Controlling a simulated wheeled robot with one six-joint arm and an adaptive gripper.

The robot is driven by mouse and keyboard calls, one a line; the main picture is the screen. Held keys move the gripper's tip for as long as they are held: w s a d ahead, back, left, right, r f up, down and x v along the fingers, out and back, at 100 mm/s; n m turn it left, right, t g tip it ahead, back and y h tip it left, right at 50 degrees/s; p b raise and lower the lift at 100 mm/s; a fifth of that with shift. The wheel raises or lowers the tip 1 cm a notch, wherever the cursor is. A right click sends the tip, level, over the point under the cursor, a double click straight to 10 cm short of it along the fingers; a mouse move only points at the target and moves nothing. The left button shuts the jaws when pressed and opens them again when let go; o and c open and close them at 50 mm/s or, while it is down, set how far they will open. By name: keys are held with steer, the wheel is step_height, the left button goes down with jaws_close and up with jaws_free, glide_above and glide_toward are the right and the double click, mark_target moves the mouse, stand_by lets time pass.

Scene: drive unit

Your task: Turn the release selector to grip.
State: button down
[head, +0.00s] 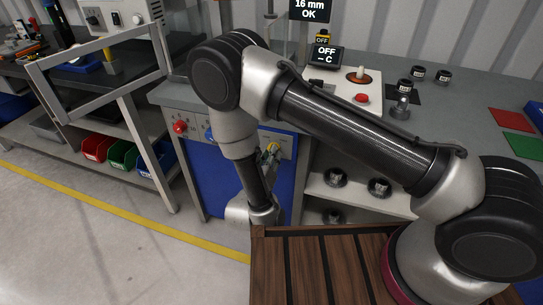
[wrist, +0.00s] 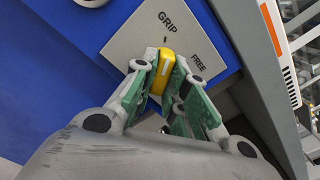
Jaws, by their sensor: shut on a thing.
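The release selector is a yellow bar-shaped knob (wrist: 162,72) on a light grey plate (wrist: 135,42) fixed to a blue panel. The plate carries the words GRIP, above the knob in the wrist view, and FREE, to its right. My gripper (wrist: 160,78) is shut on the knob, with its green-padded fingers on either side of it. The knob's upper end lies just below a small dark mark under GRIP; its exact angle is hard to tell. In the head view my gripper (head: 270,157) is at the blue front of the bench, partly behind my arm.
A red knob (head: 180,126) sits left of my arm on the bench front. The bench top carries a white control box (head: 345,82) with a red button, and displays reading "16 mm OK" and "OFF – C". Shelves with dark round parts (head: 335,177) are below. Floor at left is clear.

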steer(key=shift+n, duration=0.7)
steer(key=c, duration=1.4)
jaws_free()
steer(key=shift+c, duration=0.2)
steer(key=shift+r, duration=0.15)
step_height(320, 180, up, 10)
steer(key=shift+f, duration=0.1)
